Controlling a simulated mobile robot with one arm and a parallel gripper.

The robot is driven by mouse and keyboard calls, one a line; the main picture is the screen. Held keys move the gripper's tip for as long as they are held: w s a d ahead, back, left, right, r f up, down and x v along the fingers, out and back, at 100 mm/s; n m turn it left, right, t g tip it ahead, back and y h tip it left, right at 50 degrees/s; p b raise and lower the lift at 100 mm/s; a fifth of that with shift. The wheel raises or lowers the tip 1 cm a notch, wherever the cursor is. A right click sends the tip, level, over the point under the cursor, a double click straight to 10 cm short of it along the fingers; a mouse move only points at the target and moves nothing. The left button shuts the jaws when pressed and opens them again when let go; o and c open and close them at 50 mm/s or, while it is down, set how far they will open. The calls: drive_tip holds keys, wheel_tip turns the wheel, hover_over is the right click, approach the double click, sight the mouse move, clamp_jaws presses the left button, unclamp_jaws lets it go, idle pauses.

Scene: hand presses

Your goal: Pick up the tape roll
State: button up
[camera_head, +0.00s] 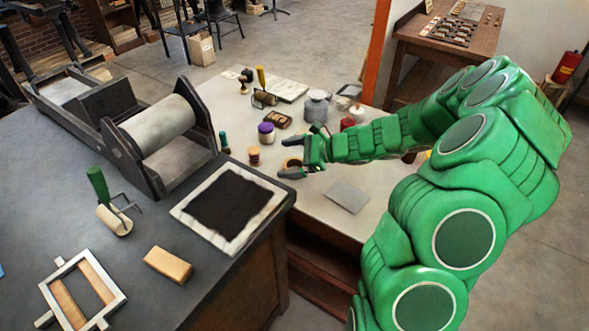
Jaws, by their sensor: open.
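A small tan ring that looks like the tape roll (290,163) lies on the light-topped table (328,222). Its right side is partly hidden by my gripper (286,158). My gripper is open, with its dark fingers pointing left and one on either side of the ring in the picture. I cannot tell whether the fingers touch it or are still above it.
A small red-brown jar (254,155) and a purple-lidded jar (266,133) stand close to the left of the fingers. A grey sheet (347,195) lies nearer the front. The dark press bench (240,265) borders the table on the left.

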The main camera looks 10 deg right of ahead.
sight(287, 166)
drive_tip(key=w+d+f+m+t, duration=0.1)
drive_tip(key=d+f+m, duration=0.1)
drive_tip(key=d+f, duration=0.1)
drive_tip(key=w+d+f+m+t+h, duration=0.1)
drive_tip(key=d+f+m, duration=0.1)
drive_tip(key=d+f, duration=0.1)
drive_tip(key=w+d+f+m+t, duration=0.1)
drive_tip(key=w+d+f+m, duration=0.1)
drive_tip(key=d+f, duration=0.1)
drive_tip(key=shift+f+h, duration=0.3)
drive_tip(key=shift+h, duration=0.1)
drive_tip(key=shift+x, duration=3.85)
drive_tip(key=shift+w+d, duration=0.1)
drive_tip(key=shift+w, duration=0.05)
drive_tip(key=c, duration=0.8)
